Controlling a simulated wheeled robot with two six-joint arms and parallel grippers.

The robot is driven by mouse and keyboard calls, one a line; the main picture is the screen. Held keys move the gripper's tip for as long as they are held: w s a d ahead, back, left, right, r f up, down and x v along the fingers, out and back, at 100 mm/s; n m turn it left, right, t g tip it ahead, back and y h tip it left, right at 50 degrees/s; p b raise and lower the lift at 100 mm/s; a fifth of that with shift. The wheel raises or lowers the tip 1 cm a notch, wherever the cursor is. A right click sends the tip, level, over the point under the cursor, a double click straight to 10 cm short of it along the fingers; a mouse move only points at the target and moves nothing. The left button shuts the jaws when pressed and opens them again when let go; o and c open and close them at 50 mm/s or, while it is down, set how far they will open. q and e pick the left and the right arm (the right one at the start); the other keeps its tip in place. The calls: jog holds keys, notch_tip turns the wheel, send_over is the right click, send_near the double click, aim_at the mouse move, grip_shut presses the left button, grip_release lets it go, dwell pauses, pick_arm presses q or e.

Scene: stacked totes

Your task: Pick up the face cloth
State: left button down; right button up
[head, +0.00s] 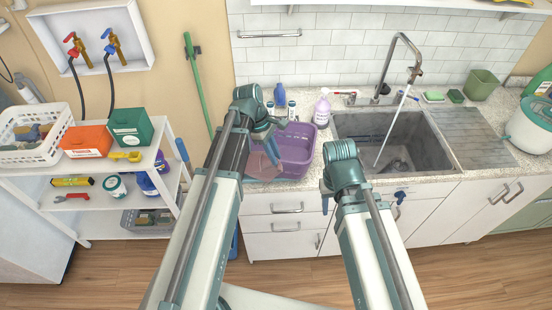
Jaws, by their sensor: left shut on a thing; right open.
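A dull pink cloth (260,165), which looks like the face cloth, hangs at the left side of a purple basin (297,148) on the counter. My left gripper (272,151) is shut on the cloth at its upper part; its jaws are small and partly hidden by my arm. I cannot tell whether the cloth's lower edge touches the counter or basin. My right gripper (363,198) is open in front of the counter below the sink, largely hidden under my arm, with a blue finger showing on each side.
A sink (390,140) with a tall tap is right of the basin. A white shelf cart (100,165) with baskets and boxes stands left. A wooden floor lies in front of the cabinets.

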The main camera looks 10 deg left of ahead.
notch_tip(320, 180, up, 11)
jog(key=p, duration=0.9)
jog(key=shift+f+p, duration=0.15)
jog(key=shift+p, duration=0.15)
jog(key=shift+s+f, duration=0.1)
